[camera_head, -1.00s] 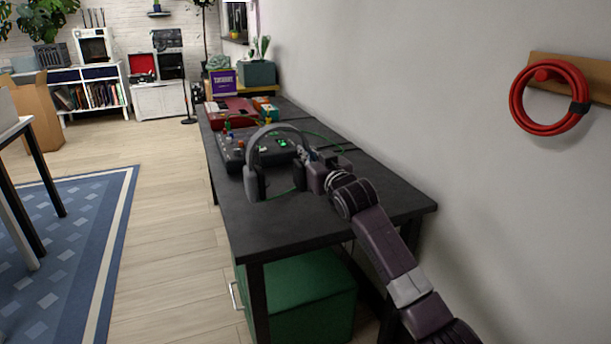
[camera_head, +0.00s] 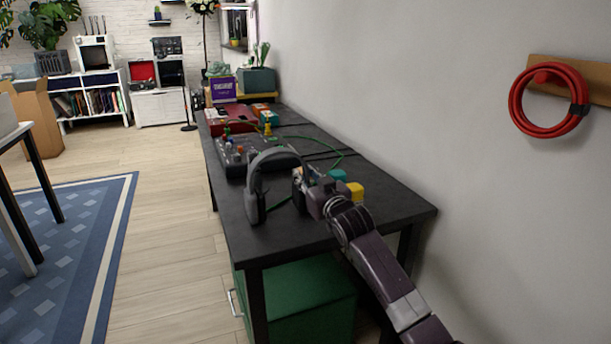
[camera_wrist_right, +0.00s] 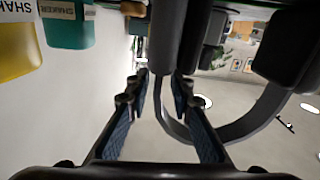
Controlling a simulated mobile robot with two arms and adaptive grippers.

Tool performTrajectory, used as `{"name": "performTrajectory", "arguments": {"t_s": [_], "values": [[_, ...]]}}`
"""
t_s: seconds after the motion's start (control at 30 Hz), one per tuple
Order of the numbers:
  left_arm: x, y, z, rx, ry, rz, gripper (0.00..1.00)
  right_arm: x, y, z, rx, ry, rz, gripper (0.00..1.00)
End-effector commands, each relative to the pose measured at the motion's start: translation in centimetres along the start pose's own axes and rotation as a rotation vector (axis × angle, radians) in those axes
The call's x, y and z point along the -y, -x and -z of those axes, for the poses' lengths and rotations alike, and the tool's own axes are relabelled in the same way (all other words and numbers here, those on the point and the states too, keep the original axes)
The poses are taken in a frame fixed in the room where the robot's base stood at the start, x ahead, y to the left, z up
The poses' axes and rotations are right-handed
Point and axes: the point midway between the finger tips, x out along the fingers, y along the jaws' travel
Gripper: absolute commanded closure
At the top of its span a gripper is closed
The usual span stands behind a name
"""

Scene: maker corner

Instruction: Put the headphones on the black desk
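The grey headphones (camera_head: 254,203) are upright over the near part of the black desk (camera_head: 390,203), with the band arched on top. Whether the cups touch the desktop is hard to tell. My right gripper (camera_head: 312,198) is at the right-hand side of the headphones and shut on them. In the right wrist view its two fingers (camera_wrist_right: 162,88) stand on either side of a dark grey part of the headphones, and the curved band (camera_wrist_right: 240,128) shows to the right. My left gripper is not in view.
A teal shaker (camera_wrist_right: 68,24) and a yellow shaker (camera_wrist_right: 15,45) stand close to my right gripper on the wall side. A black device with knobs (camera_head: 235,152) and a green cable lie behind the headphones. The desk's near right corner is clear.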

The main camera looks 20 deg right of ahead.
Motion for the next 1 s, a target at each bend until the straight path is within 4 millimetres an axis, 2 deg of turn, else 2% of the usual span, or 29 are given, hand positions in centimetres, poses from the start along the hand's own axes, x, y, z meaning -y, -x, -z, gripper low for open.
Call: {"name": "performTrajectory", "arguments": {"t_s": [0.27, 0.43, 0.6, 0.8, 1.0], "values": [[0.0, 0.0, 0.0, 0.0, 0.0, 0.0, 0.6, 0.0, 0.0, 0.2, -0.001, 0.0, 0.0, 0.78], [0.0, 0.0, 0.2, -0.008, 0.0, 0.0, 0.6, 0.0, 1.1, 0.1, 0.0, 0.0, 0.001, 0.78], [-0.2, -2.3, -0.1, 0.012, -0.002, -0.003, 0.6, 0.0, 3.9, 0.1, 0.001, -0.001, 0.001, 0.78], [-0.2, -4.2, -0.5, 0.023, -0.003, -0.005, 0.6, 0.0, 7.6, 0.2, 0.001, 0.002, 0.001, 0.78], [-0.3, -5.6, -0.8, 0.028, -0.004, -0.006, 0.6, 0.0, 10.6, 0.2, 0.0, 0.0, 0.0, 0.78]]}}
